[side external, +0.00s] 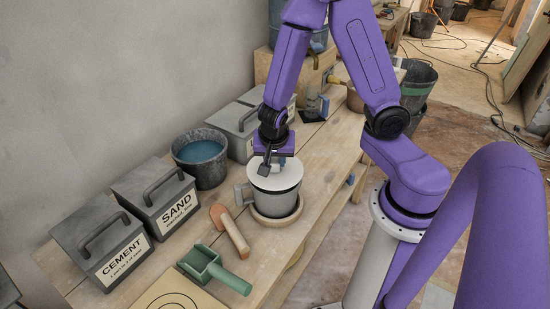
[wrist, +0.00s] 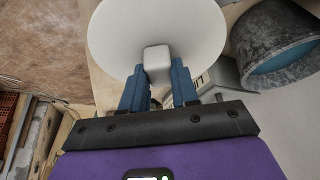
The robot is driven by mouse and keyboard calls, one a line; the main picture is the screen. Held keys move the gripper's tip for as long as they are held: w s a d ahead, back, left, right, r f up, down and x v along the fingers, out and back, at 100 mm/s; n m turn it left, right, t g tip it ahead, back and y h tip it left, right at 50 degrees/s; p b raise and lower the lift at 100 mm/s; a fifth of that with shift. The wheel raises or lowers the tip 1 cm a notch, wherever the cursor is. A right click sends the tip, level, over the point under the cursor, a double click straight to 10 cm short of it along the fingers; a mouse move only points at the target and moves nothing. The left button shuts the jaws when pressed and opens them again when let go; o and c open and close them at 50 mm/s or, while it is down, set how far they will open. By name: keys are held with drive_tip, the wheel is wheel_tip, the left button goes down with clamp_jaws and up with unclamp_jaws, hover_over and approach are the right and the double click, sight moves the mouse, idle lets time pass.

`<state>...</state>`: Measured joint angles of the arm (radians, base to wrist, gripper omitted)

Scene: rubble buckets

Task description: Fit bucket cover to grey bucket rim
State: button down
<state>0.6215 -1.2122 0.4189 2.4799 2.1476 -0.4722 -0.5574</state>
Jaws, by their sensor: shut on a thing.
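The grey bucket (side external: 276,203) stands upright on a round wooden base (side external: 287,217) on the bench, its handle to the left. The white round bucket cover (side external: 275,176) is directly over the bucket's mouth, with a dark line between its edge and the bucket. I cannot tell whether it touches the rim all round. My gripper (side external: 268,165) is above the cover. In the wrist view, its blue fingers (wrist: 158,80) are shut on the cover's pale block-shaped knob (wrist: 157,59). The cover (wrist: 120,35) hides the bucket there.
A dark bucket of blue liquid (side external: 200,156) and lidded SAND (side external: 153,196) and CEMENT (side external: 101,246) boxes stand along the wall. An orange-handled tool (side external: 230,230) and a green scoop (side external: 212,267) lie in front. Another lidded grey box (side external: 236,127) stands behind.

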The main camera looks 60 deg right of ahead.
drive_tip(key=shift+f, duration=0.2)
drive_tip(key=shift+f, duration=1)
drive_tip(key=c, duration=0.8)
unclamp_jaws()
drive_tip(key=v, duration=1.7)
drive_tip(key=shift+w+r, duration=0.1)
drive_tip(key=shift+r, duration=0.1)
